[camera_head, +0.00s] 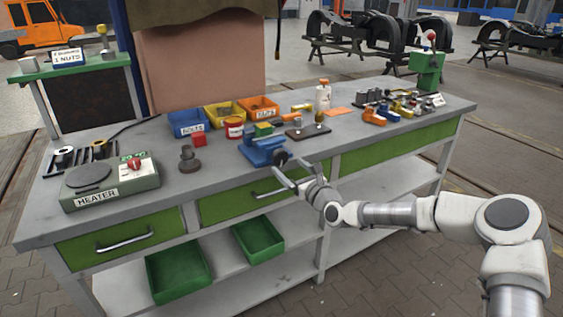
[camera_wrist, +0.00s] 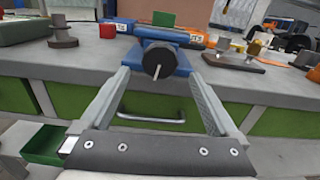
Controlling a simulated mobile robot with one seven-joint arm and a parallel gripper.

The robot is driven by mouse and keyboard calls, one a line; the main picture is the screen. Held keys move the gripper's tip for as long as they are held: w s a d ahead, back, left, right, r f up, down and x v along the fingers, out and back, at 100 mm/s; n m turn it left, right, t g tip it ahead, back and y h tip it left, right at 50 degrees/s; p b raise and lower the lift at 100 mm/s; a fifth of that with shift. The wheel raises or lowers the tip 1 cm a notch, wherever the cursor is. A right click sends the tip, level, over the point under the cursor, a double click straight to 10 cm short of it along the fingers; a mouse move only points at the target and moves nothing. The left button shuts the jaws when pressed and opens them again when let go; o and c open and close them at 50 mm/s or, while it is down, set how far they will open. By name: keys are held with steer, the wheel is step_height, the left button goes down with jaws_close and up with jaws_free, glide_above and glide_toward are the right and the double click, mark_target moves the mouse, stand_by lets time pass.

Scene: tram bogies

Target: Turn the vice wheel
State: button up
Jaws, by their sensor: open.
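The blue vice (camera_head: 262,151) stands at the front edge of the workbench in the head view. Its dark round wheel (camera_head: 281,157) with a small pale handle pin faces the bench front. In the wrist view the wheel (camera_wrist: 160,60) sits in the upper middle, below the blue vice body (camera_wrist: 163,36). A green block (camera_wrist: 163,19) shows at the top of the vice. My gripper (camera_head: 294,177) is in front of the wheel. In the wrist view its two fingers (camera_wrist: 160,82) are spread wide, one on each side of the wheel, with nothing held between them. I cannot tell any contact.
A green heater (camera_head: 110,183) and a dark stepped part (camera_head: 188,159) stand left of the vice. Bins, including a blue one (camera_head: 188,122), stand behind it. A drawer handle (camera_head: 270,191) lies below the vice. A green press (camera_head: 427,68) stands at the far right end.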

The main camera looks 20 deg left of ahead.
mark_target(282, 161)
steer(key=shift+x, duration=2.8)
steer(key=c, duration=1.4)
steer(key=shift+b, duration=0.3)
steer(key=shift+f+n+b, duration=0.1)
steer(key=shift+n+b, duration=0.2)
steer(key=shift+b, duration=0.05)
